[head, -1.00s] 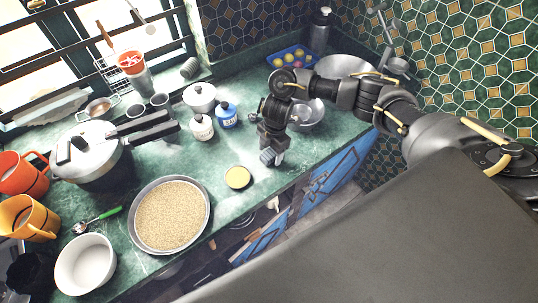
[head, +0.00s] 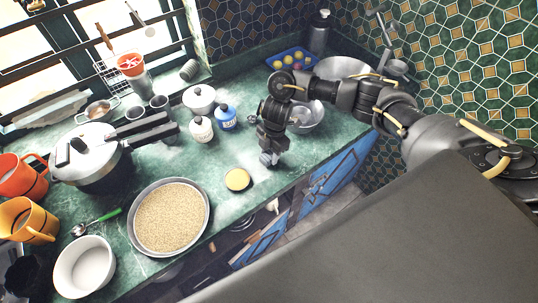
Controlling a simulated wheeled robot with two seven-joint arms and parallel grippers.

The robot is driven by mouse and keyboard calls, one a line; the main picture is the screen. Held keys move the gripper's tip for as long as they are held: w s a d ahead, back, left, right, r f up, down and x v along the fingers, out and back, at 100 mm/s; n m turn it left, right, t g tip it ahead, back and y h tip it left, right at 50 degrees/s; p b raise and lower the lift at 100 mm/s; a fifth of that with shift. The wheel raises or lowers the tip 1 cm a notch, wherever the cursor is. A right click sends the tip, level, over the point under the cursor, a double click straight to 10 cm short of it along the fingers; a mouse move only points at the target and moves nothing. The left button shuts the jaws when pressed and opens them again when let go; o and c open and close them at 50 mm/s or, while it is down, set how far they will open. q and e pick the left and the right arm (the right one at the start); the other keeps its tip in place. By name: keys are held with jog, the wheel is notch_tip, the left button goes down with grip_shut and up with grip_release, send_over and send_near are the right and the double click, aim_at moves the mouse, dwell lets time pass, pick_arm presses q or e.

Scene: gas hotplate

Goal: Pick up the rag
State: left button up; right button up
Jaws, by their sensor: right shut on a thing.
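My right gripper (head: 269,160) reaches down from the right to the green counter, near its front edge and right of a small yellow-topped round tin. Its fingers are shut on a small grey thing between the tips; too little of it shows to tell whether it is the rag. No rag can be made out clearly anywhere else in the head view. My left gripper is not in view.
A wide pan of grain (head: 170,217) and the yellow-topped tin (head: 237,179) are left of the gripper. White and blue jars (head: 226,117) stand behind. A glass bowl (head: 308,117) is close behind the wrist. The counter's front edge (head: 290,187) is near.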

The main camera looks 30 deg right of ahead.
jog(key=shift+r, duration=0.35)
jog(key=s+d+r, duration=0.2)
jog(key=s+r, duration=0.9)
jog(key=s, duration=0.3)
jog(key=shift+r+b, duration=0.35)
jog(key=shift+r, duration=0.05)
jog(key=o, duration=0.4)
jog(key=c, duration=0.3)
